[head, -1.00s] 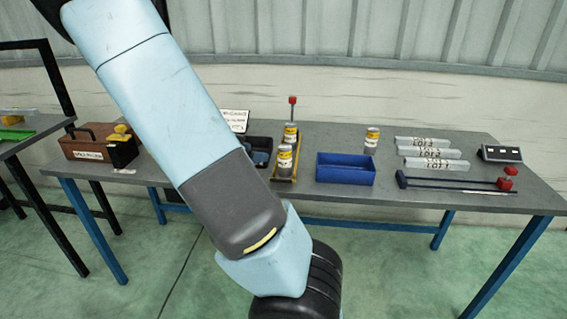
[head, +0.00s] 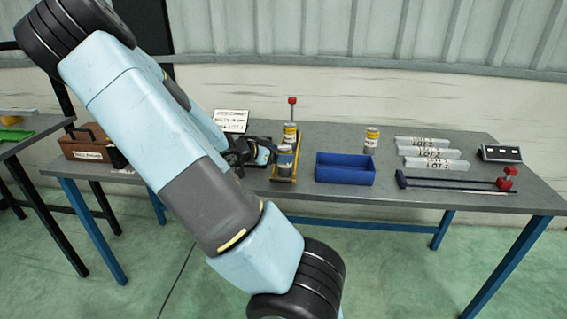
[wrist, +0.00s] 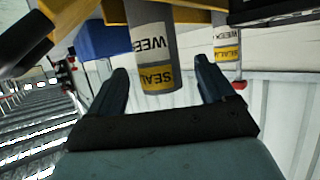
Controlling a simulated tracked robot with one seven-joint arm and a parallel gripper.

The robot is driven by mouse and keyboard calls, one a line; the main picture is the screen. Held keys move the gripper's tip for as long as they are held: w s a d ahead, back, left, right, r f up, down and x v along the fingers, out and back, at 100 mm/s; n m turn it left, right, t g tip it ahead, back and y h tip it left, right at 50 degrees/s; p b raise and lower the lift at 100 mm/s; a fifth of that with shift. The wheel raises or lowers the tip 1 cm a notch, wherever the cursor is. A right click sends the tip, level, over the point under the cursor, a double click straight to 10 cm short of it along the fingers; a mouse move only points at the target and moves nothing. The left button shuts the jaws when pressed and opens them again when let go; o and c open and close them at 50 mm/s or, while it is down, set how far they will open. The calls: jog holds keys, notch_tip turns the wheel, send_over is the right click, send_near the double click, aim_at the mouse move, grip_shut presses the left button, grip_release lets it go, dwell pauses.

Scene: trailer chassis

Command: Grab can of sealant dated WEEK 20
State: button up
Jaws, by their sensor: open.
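A sealant can (head: 285,168) with a yellow and white label stands at the front of a yellow rack (head: 283,181), and a second can (head: 290,132) stands behind it. A third can (head: 371,141) stands apart on the table to the right. My gripper (head: 258,151) is at the left of the rack. In the upside-down wrist view my open gripper (wrist: 161,72) has a finger on either side of a can (wrist: 152,62), which seems to lie between or just beyond the fingertips. Its label reads "SEAL" and "WEE"; the week number is out of sight. Another can (wrist: 227,45) shows further back.
A blue bin (head: 345,173) stands right of the rack. A lettered sign (head: 231,121) stands behind my gripper. A wooden toolbox (head: 85,148) is at the left.

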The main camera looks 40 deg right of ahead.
jog(key=shift+f+x, duration=0.2)
jog(key=shift+x, duration=2.35)
jog(key=shift+s+a, duration=0.1)
jog(key=shift+c, duration=0.3)
jog(key=c, duration=1.2)
jog(key=shift+o, duration=0.2)
